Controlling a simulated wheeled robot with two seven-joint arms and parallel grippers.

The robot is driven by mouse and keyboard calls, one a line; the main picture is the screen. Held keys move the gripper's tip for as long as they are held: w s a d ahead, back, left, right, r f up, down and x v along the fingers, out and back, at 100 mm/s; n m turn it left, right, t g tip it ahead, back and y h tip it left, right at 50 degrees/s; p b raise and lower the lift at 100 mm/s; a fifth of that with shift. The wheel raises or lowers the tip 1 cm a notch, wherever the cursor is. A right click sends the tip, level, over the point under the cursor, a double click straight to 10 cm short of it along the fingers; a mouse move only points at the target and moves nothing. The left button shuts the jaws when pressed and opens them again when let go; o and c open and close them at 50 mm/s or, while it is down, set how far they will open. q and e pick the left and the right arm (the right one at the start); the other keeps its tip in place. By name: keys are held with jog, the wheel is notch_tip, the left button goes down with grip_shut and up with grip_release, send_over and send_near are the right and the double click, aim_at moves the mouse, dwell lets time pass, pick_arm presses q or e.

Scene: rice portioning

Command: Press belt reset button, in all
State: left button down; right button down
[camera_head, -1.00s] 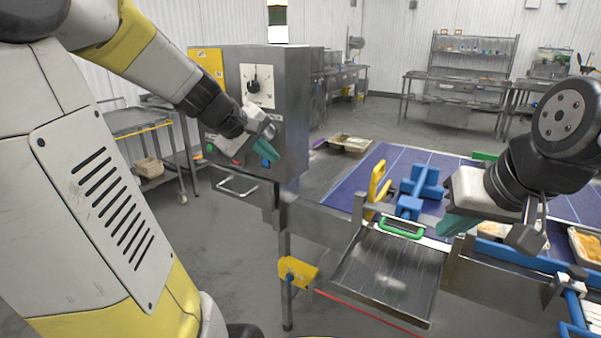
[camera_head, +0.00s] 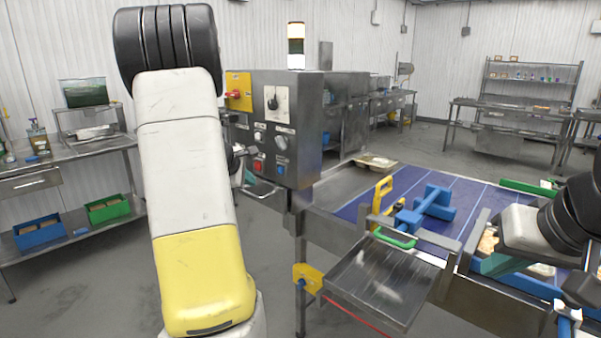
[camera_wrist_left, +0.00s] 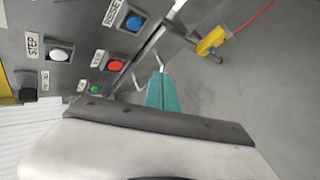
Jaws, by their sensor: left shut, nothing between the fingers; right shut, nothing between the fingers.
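The grey control box (camera_head: 305,125) stands left of the belt. Its blue button (camera_head: 281,171), labelled RESET, sits low on the front and also shows in the left wrist view (camera_wrist_left: 133,22). The red button (camera_head: 258,166) is beside it. My right gripper (camera_head: 492,264), partly hidden, is shut and empty over the belt's right side.
A metal chute (camera_head: 380,280) sticks out in front. A handle bar (camera_head: 262,194) projects below the box. A metal table (camera_head: 70,155) stands at the left.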

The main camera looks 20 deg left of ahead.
aim_at(281, 170)
pick_arm(q)
jog(key=shift+w, duration=0.1)
jog(key=w+d, duration=0.3)
jog(key=w, duration=0.5)
jog(key=shift+d, duration=0.2)
jog(key=shift+w, duration=0.1)
dwell(1.8)
jog(key=shift+w+d, duration=0.15)
jog(key=shift+w, duration=0.15)
jog(key=shift+w+d, duration=0.2)
jog(key=shift+w, duration=0.25)
dwell(0.7)
jog(key=shift+s, duration=0.1)
jog(key=shift+s+a, duration=0.35)
jog(key=shift+s, duration=0.4)
